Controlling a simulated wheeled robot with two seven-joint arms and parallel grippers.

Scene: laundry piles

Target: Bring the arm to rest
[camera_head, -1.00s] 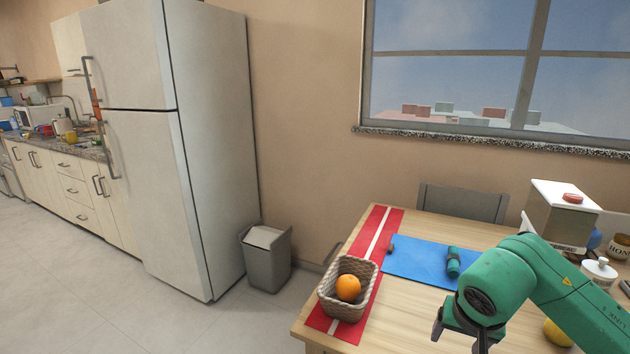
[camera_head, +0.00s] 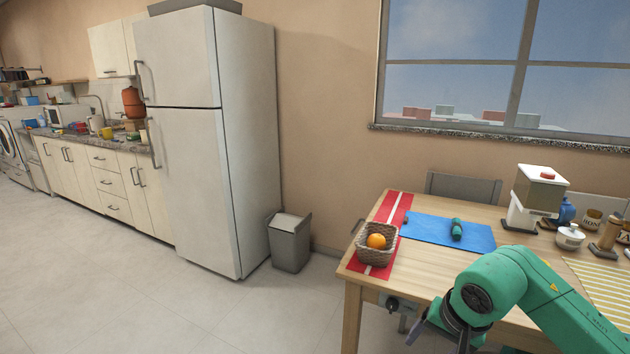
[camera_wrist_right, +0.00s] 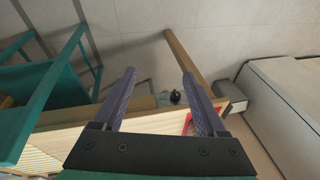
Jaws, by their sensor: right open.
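My right arm, green, comes in from the right in the head view, its right gripper (camera_head: 447,330) low in front of the wooden table (camera_head: 425,268). In the right wrist view the two dark fingers of the right gripper (camera_wrist_right: 158,76) stand wide apart. Nothing is held between them. The table's edge and floor show beyond them. My left gripper is in neither view.
A wicker basket (camera_head: 377,251) holding an orange (camera_head: 376,241) stands on a red striped runner (camera_head: 392,208). A blue mat (camera_head: 424,228) with a dark green item (camera_head: 456,229) lies beside it. A dispenser (camera_head: 536,195) stands behind. A grey bin (camera_head: 289,248) is near the fridge (camera_head: 249,150).

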